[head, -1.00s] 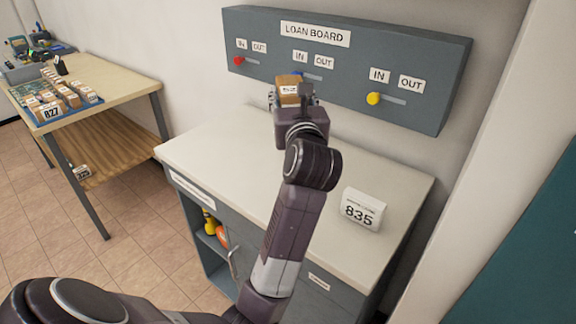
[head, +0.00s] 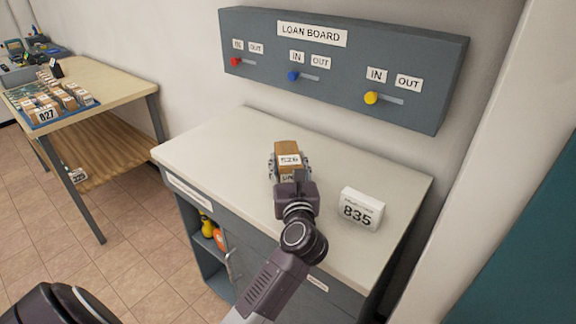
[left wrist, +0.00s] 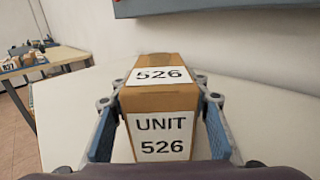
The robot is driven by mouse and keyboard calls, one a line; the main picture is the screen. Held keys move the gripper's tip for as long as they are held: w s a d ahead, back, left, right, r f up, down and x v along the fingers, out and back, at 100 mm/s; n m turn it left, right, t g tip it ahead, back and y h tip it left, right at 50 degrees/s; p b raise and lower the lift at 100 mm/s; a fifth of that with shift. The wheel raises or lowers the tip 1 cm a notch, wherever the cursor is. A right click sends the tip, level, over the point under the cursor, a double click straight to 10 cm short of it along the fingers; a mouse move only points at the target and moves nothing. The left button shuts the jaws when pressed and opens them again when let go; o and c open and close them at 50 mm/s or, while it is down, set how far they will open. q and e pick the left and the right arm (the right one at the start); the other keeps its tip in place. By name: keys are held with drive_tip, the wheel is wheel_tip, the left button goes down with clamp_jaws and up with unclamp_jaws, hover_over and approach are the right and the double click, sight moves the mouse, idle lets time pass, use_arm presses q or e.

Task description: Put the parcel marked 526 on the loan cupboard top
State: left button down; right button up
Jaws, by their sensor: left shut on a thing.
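The brown parcel (head: 287,150) carries a white label reading 526. In the left wrist view the parcel (left wrist: 158,98) shows 526 on its top and UNIT 526 on its near face. My left gripper (head: 290,166) is shut on it, with a finger on each side. The parcel is over the pale top of the loan cupboard (head: 215,150), near its middle. I cannot tell whether its underside touches the top. My right gripper is not in view.
The grey loan board (head: 345,65) with coloured knobs hangs behind. A wooden table (head: 110,85) at left holds a tray of small parcels. The cupboard top's left part is clear.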

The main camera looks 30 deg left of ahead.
use_arm(q)
drive_tip(key=shift+f, duration=0.35)
drive_tip(key=c, duration=1.5)
unclamp_jaws()
drive_tip(key=shift+f, duration=0.25)
drive_tip(key=o, duration=0.4)
drive_tip(key=shift+r, duration=0.1)
drive_tip(key=shift+r, duration=0.15)
drive_tip(key=b+v, duration=0.2)
drive_tip(key=v, duration=0.8)
drive_tip(key=shift+s+d, duration=0.25)
drive_tip(key=shift+d, duration=0.05)
drive_tip(key=shift+s+d, duration=0.4)
drive_tip(key=shift+s, duration=0.1)
